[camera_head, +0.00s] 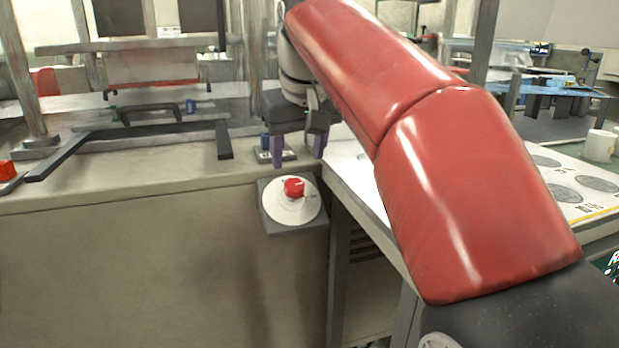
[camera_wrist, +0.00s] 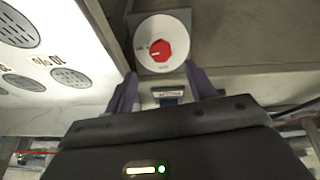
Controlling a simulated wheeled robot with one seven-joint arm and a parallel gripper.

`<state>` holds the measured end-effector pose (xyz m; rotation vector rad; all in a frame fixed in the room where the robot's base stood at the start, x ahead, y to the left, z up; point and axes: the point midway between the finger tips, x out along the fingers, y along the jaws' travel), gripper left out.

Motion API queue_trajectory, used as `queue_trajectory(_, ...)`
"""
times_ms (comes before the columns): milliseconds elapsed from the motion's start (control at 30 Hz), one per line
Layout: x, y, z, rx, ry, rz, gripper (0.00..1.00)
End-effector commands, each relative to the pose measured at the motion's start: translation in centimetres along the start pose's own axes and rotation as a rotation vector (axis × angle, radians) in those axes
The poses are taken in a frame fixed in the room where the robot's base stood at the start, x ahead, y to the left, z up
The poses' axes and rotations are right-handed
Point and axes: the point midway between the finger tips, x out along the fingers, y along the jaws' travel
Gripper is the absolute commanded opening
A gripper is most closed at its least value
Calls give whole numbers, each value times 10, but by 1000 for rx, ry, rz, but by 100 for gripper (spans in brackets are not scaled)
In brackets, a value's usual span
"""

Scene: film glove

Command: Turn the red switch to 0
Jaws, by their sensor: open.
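The red switch (camera_head: 294,187) is a round red knob on a white dial plate (camera_head: 291,208), set on a grey box on the front face of the counter. In the wrist view the red knob (camera_wrist: 161,50) sits at the top centre, with a pale pointer mark toward its left side. The small print on the dial is too small to read. My gripper (camera_head: 299,153) is open, its two purple fingers pointing down above and behind the dial. In the wrist view the fingers (camera_wrist: 162,88) are spread apart with the knob beyond their tips. Nothing is held, and no contact shows.
A small grey box with a blue part (camera_head: 264,150) sits on the counter close to my fingers. A black frame (camera_head: 130,130) lies on the counter at left, with a red object (camera_head: 6,170) at the edge. A white table with round grilles (camera_head: 572,193) stands at right.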

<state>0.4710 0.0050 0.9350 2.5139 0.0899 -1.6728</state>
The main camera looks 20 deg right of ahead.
Motion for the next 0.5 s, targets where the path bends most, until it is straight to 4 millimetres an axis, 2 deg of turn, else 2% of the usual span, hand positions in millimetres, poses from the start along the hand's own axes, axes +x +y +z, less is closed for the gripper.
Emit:
queue_trajectory(300, 50, 0, 1, 0, -3, -2, 55)
queue_trajectory(500, 71, 0, 0, 0, -1, -3, 55)
